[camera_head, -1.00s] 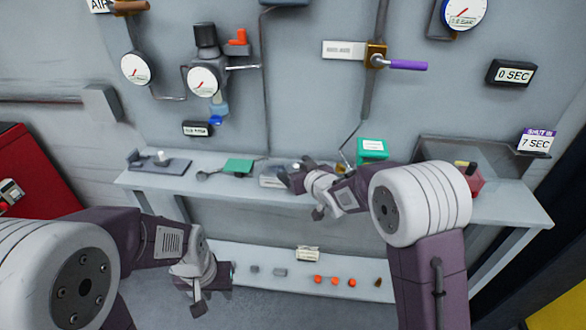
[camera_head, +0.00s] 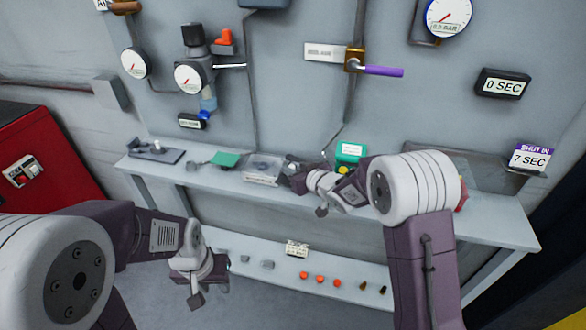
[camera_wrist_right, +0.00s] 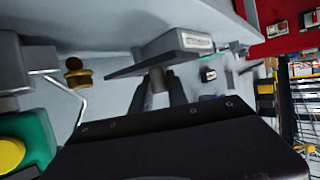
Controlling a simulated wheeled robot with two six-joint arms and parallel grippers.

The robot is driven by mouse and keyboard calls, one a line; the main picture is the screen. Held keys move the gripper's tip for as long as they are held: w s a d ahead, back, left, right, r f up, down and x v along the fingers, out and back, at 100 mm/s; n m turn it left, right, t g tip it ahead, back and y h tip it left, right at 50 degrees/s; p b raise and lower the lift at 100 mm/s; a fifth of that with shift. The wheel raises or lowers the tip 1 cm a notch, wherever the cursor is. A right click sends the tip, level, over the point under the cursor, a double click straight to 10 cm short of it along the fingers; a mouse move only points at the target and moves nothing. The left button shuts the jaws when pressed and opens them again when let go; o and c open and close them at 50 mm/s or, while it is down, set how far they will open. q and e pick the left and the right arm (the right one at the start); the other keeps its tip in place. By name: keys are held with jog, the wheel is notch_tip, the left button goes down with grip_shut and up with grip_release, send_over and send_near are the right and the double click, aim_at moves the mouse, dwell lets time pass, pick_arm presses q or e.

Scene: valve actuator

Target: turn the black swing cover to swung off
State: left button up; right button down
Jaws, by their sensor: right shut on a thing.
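The black swing cover (camera_wrist_right: 140,65) shows in the right wrist view as a thin dark plate reaching out from beside a grey labelled box (camera_wrist_right: 180,43). In the head view, this pale box (camera_head: 262,169) stands on the bench with a dark round shape on top. My right gripper (camera_head: 297,174) is just right of the box. Its two fingers (camera_wrist_right: 157,88) are shut on a pale piece under the plate, which I take as part of the cover.
A green box with a yellow button (camera_head: 345,157) stands close behind my right gripper. A green plate (camera_head: 225,159) and a dark flat base (camera_head: 155,152) lie further left on the bench (camera_head: 205,176). Small orange parts (camera_head: 319,279) sit on the lower shelf.

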jog(key=shift+w+r, duration=0.15)
jog(key=shift+r, duration=0.2)
jog(key=c, duration=1.4)
grip_release()
jog(key=shift+o, duration=0.5)
jog(key=shift+w+f, duration=0.1)
jog(key=shift+f, duration=0.15)
jog(key=v, duration=0.9)
